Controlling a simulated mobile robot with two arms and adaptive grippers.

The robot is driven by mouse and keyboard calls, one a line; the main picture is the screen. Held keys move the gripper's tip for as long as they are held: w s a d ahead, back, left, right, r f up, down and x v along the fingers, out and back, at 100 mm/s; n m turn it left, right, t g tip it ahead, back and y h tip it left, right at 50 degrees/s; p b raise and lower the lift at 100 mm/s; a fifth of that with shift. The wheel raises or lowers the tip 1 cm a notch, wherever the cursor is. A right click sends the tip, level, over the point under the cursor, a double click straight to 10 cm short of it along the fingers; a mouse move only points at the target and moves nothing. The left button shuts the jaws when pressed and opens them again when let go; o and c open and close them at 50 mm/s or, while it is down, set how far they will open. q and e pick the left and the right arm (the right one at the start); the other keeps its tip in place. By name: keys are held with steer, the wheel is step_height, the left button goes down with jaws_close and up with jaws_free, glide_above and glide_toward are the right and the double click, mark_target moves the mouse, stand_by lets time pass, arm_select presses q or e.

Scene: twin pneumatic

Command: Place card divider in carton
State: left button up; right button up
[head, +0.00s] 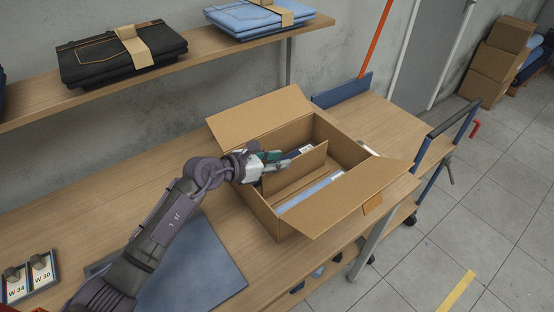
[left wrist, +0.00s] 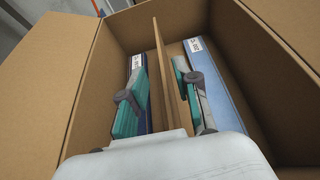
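The open carton (head: 330,215) stands on the bench with its flaps spread. The brown card divider (head: 301,170) stands upright inside it, splitting it into two compartments. It also shows as a thin edge in the left wrist view (left wrist: 160,52). My left gripper (head: 276,162) reaches into the carton from the left, with one finger on each side of the divider. In the left wrist view the fingers (left wrist: 160,95) are apart, with a visible gap between the left finger and the card. My right gripper is not in view.
A blue labelled item (left wrist: 197,48) lies in one compartment and another (left wrist: 138,65) in the other. A blue mat (head: 200,265) lies on the bench (head: 130,225). A shelf (head: 210,47) with folded jeans (head: 118,58) runs above. A trolley handle (head: 450,118) stands at right.

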arm_select(q)
steer(key=shift+r+p, duration=0.4)
steer(key=shift+p, duration=0.05)
steer(key=shift+s+a+r, duration=0.1)
steer(key=shift+a+r, duration=0.05)
steer(key=shift+a, duration=0.15)
steer(key=b+v, duration=0.2)
steer(key=v, duration=0.9)
steer(key=shift+s+r, duration=0.2)
steer(key=shift+r, duration=0.05)
